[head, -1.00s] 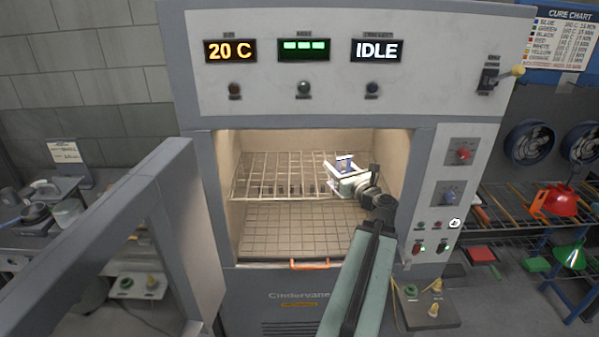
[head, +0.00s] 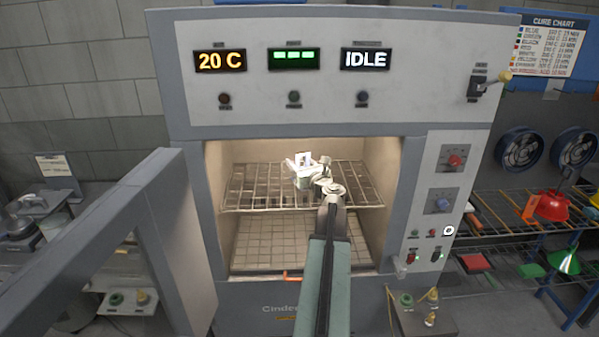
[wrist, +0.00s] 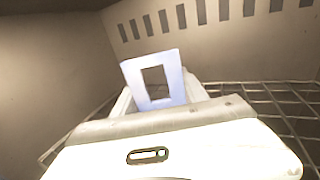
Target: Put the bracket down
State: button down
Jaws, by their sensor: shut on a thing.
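The bracket (wrist: 171,70) is a pale blue-white plate with a rectangular opening, standing up between the fingers in the wrist view. It shows small and whitish in the head view (head: 304,158). My gripper (head: 302,166) is shut on it, inside the oven chamber over the wire rack (head: 246,203). The gripper body hides the bracket's lower part, so I cannot tell whether it touches the rack.
The oven (head: 318,115) has its door (head: 118,228) swung open at the left. The rack looks bare around my gripper. The chamber's slotted wall (wrist: 210,15) is beyond the bracket.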

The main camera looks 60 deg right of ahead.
jog(key=f+b, duration=0.4)
jog(key=shift+w, duration=0.25)
jog(key=shift+r+p, duration=0.2)
jog(key=shift+p, duration=0.1)
jog(key=shift+f, duration=0.2)
jog(key=c, duration=0.6)
grip_release()
jog(key=shift+r, duration=0.1)
